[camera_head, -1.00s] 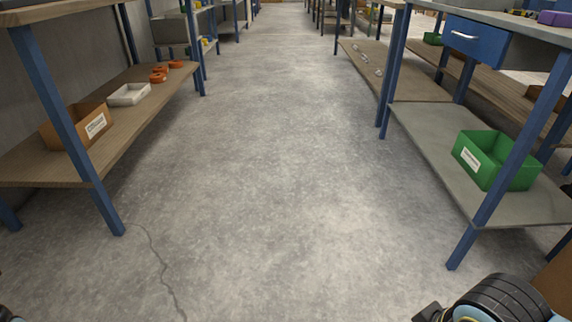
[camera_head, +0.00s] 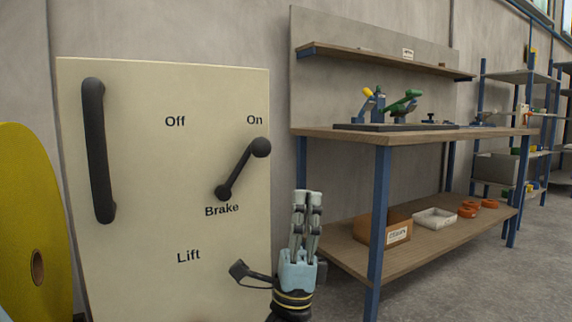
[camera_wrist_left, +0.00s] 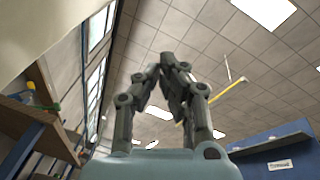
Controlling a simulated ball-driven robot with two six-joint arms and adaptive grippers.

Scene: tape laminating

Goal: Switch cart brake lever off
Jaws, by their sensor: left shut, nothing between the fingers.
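The cream cart panel (camera_head: 150,220) fills the left of the head view. Its black brake lever (camera_head: 240,171) slants up and right from its pivot above the "Brake" label, with its round knob (camera_head: 261,147) just under "On". "Off" is printed further left. My left gripper (camera_head: 307,194) points upward, right of the panel's edge, lower than the knob and apart from it. Its fingers are together and empty. In the left wrist view, the fingers (camera_wrist_left: 168,62) also close toward each other with nothing between. My right gripper is out of view.
A black handle (camera_head: 98,150) stands at the panel's left. A black lever part (camera_head: 240,270) near "Lift" sits beside my left gripper's base. A yellow roll (camera_head: 25,220) is at far left. A workbench (camera_head: 450,134) with shelves stands behind, right.

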